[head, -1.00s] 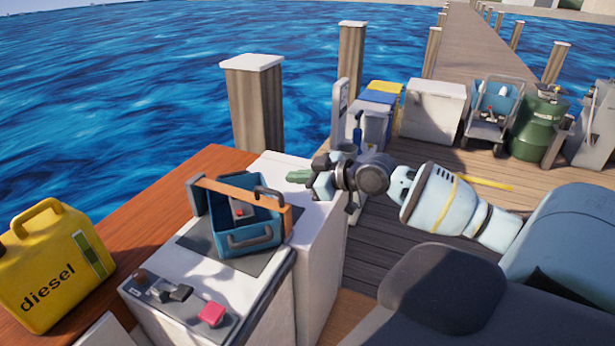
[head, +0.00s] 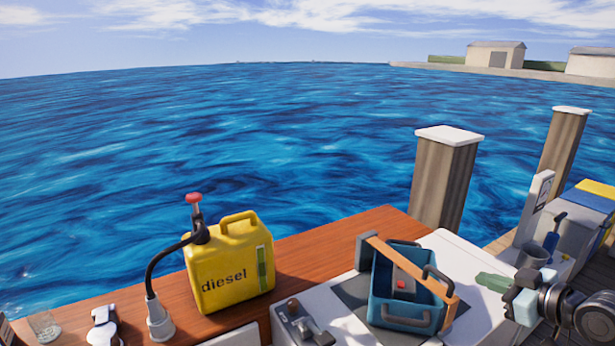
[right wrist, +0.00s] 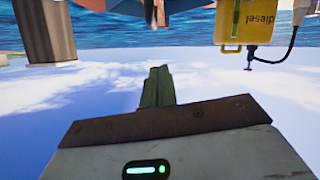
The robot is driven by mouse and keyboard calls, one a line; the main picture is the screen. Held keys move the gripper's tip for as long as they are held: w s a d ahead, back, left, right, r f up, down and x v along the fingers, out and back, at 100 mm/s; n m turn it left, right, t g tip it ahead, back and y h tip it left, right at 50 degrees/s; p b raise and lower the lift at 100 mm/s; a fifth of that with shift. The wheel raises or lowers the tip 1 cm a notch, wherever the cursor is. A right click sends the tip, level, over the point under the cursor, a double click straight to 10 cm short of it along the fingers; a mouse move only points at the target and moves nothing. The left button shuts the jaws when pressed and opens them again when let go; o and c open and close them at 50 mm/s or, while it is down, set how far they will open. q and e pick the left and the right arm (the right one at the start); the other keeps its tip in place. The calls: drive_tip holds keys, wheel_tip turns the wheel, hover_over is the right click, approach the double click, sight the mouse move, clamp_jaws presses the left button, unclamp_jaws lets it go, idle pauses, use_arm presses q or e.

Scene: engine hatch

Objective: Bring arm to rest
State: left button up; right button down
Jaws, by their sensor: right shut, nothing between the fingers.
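My right gripper (head: 493,282) comes in from the right edge of the head view. Its green fingers are together with nothing between them, and they point left. It appears above the white counter (head: 478,318), just right of the blue toolbox (head: 380,312). In the right wrist view the closed fingers (right wrist: 157,87) show in the middle against sky and water, and that view is upside down. My left gripper is in neither view.
A tan bar (head: 412,268) lies across the toolbox. A yellow diesel can (head: 225,280) with a black hose stands on the wooden ledge (head: 328,238) to the left. A lever panel (head: 297,322) is in front. Posts (head: 445,180) and bins stand at right. Open water lies beyond.

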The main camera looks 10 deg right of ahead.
drive_tip(key=s+a+f+m+g, duration=0.1)
drive_tip(key=s+a+f, duration=0.2)
drive_tip(key=s+f, duration=0.35)
drive_tip(key=s+a+f+m+h, duration=0.1)
drive_tip(key=s+a+f, duration=0.25)
drive_tip(key=f, duration=0.65)
drive_tip(key=s+a+f+g, duration=0.1)
drive_tip(key=s+a+f, duration=0.2)
drive_tip(key=s+f, duration=0.35)
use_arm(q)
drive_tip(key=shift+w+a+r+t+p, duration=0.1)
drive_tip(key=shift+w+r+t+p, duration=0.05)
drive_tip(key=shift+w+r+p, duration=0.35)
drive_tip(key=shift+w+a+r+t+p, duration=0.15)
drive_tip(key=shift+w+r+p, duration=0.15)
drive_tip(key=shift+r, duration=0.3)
use_arm(e)
drive_tip(key=s+a+f+m+g, duration=0.1)
drive_tip(key=s+a+f, duration=0.3)
drive_tip(key=s+a, duration=0.3)
drive_tip(key=s+a+f+m+g+h, duration=0.1)
drive_tip(key=s+a+f, duration=0.4)
drive_tip(key=s+a, duration=0.2)
drive_tip(key=s, duration=0.2)
drive_tip(key=shift+s+f+h, duration=0.3)
